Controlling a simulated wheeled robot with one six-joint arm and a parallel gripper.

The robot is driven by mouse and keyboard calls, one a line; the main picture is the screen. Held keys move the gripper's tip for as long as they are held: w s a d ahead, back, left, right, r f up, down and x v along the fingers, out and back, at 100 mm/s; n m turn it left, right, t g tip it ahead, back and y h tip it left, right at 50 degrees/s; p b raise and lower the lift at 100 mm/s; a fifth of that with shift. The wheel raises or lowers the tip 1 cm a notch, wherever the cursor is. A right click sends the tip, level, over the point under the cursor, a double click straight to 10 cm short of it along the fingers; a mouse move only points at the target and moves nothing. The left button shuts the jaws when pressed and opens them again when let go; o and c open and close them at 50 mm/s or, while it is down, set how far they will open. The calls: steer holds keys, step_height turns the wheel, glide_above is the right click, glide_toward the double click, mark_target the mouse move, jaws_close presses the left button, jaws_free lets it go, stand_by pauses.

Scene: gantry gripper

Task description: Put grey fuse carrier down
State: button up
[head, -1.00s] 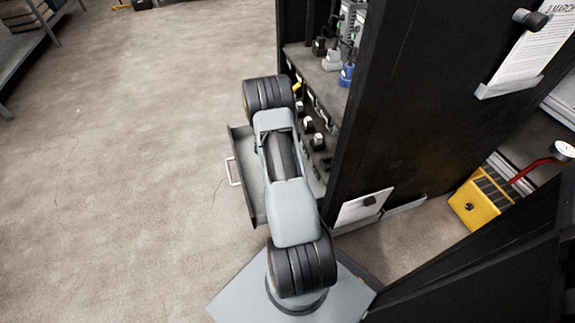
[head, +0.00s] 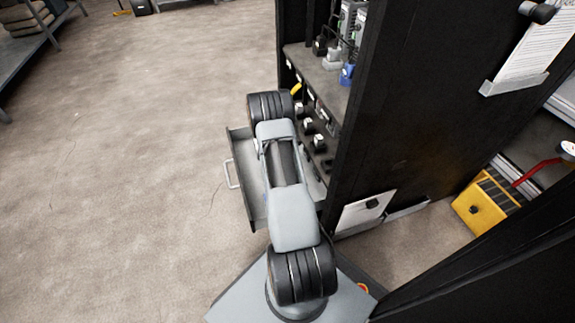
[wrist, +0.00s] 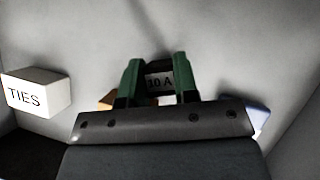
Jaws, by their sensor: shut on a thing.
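My gripper (wrist: 156,76) shows in the wrist view with two green fingers. It is shut on the grey fuse carrier (wrist: 159,83), a small dark block with a pale label that seems to read 30 A. Behind the carrier is a plain light grey surface, which looks like the inside of the open drawer. I cannot tell whether the carrier touches it. In the head view the open drawer (head: 240,150) lies beneath my arm, while my gripper and the carrier are hidden.
A white box marked TIES (wrist: 38,92) sits left of my gripper. An orange-brown thing (wrist: 106,101) and a blue thing (wrist: 260,118) are partly hidden behind the gripper. The black cabinet (head: 400,110) stands right of the drawer, with shelf items above. Floor to the left is clear.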

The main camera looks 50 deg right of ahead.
steer(key=o, duration=0.9)
steer(key=shift+f, duration=0.1)
steer(key=shift+o, duration=0.2)
steer(key=shift+r, duration=0.3)
steer(key=w+a+r+m+p, duration=0.1)
steer(key=a+r+m+p, duration=0.15)
steer(key=a+r, duration=0.55)
steer(key=a+r+m+p, duration=0.2)
steer(key=a+r+p, duration=0.15)
steer(key=r, duration=0.85)
steer(key=s+a+r+m+t+y, duration=0.1)
steer(key=s+a+r+m, duration=0.3)
steer(key=a, duration=0.4)
steer(key=s+a+r+m+t+y, duration=0.1)
steer(key=s+a+r+m+y, duration=0.2)
steer(key=a+r, duration=0.3)
steer(key=s+a+r+m+t+y+b, duration=0.1)
steer(key=s+a+r+m, duration=0.4)
steer(key=a, duration=0.5)
steer(key=shift+r+y, duration=0.3)
steer(key=shift+y, duration=0.4)
